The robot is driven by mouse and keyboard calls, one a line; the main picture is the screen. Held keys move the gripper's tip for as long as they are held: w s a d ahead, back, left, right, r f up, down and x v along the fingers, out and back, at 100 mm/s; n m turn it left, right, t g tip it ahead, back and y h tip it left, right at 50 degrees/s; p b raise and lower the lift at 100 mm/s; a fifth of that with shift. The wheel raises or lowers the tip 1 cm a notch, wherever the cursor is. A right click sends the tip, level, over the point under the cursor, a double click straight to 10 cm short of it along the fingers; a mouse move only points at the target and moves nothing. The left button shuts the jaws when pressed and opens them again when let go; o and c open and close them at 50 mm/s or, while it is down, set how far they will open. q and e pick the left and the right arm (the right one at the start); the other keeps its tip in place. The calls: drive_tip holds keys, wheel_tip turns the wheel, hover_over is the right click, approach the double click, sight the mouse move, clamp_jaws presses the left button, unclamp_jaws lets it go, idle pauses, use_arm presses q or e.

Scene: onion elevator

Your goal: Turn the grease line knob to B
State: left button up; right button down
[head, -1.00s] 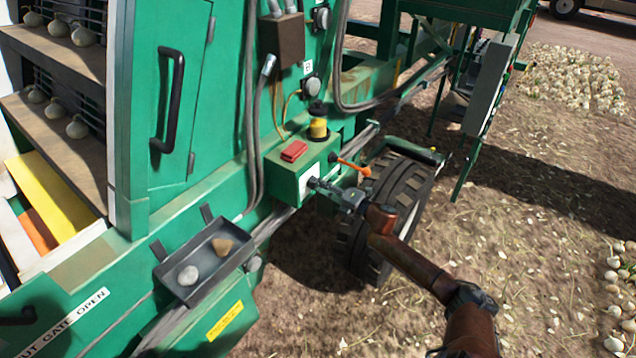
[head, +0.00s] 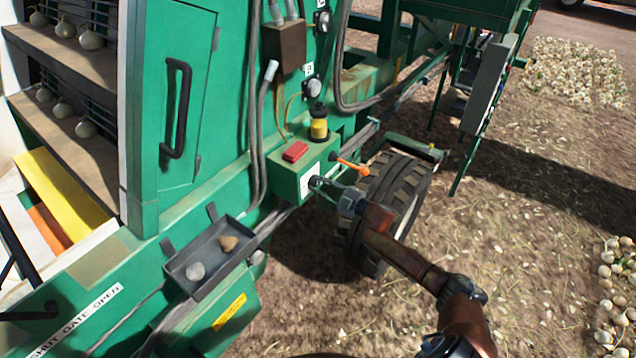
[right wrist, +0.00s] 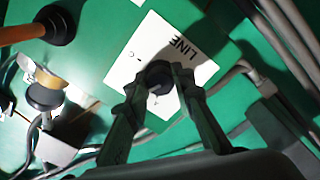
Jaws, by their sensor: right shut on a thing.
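The grease line knob (right wrist: 159,77) is a dark round knob on a white label plate (right wrist: 140,55). The plate reads "LINE" in the right wrist view, tilted; its other marks are too small or covered to read. The plate is on the front of a green box (head: 285,181) on the machine's side. My right gripper (head: 322,186) reaches this box from the lower right. In the right wrist view its two fingers (right wrist: 163,84) are closed on either side of the knob. The fingers cover part of the plate. My left gripper is not in view.
An orange lever (head: 352,166) sticks out just right of the knob. A red button block (head: 295,151) and a yellow grease cup (head: 319,128) are on top of the box. A grey tray (head: 205,283) with two lumps hangs at lower left. A tyre (head: 405,190) stands behind my arm.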

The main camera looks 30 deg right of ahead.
drive_tip(key=shift+d+m, duration=0.1)
drive_tip(key=shift+m, duration=0.5)
drive_tip(key=shift+p, duration=0.3)
drive_tip(key=c, duration=1.7)
unclamp_jaws()
drive_tip(key=shift+o, duration=0.2)
drive_tip(key=shift+s, duration=0.1)
drive_tip(key=shift+s+d+f, duration=0.1)
drive_tip(key=shift+s+d, duration=0.05)
drive_tip(key=shift+s, duration=0.2)
drive_tip(key=v, duration=1.1)
